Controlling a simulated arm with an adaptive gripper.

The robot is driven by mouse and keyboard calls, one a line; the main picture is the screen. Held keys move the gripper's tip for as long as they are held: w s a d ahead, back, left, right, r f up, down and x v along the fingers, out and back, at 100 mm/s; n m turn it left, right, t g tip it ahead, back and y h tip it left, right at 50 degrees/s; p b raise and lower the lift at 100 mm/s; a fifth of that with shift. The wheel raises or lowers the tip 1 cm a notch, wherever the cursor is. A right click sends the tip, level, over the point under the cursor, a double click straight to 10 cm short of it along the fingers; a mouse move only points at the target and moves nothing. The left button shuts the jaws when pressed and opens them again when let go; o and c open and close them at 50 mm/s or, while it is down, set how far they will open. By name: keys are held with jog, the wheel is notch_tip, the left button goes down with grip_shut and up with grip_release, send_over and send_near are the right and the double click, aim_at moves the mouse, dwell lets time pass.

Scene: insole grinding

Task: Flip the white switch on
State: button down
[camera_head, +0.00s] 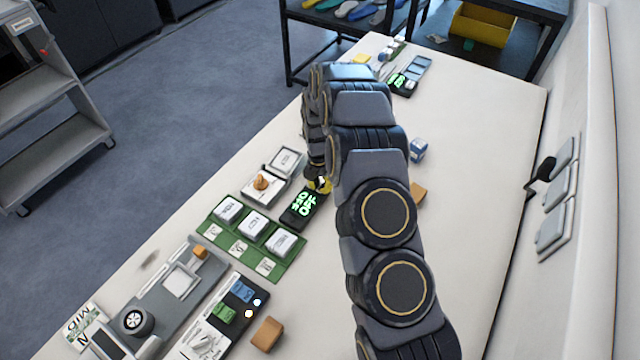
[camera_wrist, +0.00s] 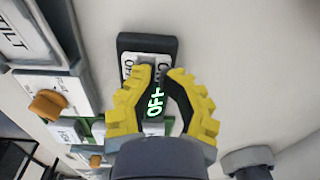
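The switch box (camera_wrist: 147,44) is a dark block with a white switch plate (camera_wrist: 130,62) marked with small lettering, partly hidden by my fingers. Green glowing letters on it read "OFF" in the wrist view. In the head view the switch box (camera_head: 302,207) lies on the table at my gripper (camera_head: 319,184). My yellow-fingered gripper (camera_wrist: 161,72) is over the box, its fingertips at the white plate. A narrow gap shows between the fingertips, with the glowing letters seen between the fingers. I cannot tell whether a fingertip touches the switch.
A green tray (camera_head: 213,233) with several white blocks is left of the box. A white tray (camera_head: 258,196) with an orange knob lies just behind it. A blue-white cube (camera_head: 418,149) and an orange block (camera_head: 417,192) are right of my arm.

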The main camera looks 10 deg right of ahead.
jog(key=shift+s+f, duration=0.3)
jog(key=shift+f, duration=0.1)
jog(key=shift+w+a+r, duration=0.1)
jog(key=shift+w+a, duration=0.5)
jog(key=shift+a, duration=0.15)
notch_tip(320, 180, up, 15)
jog(key=w, duration=0.1)
jog(key=shift+a+f, duration=0.15)
jog(key=shift+f, duration=0.05)
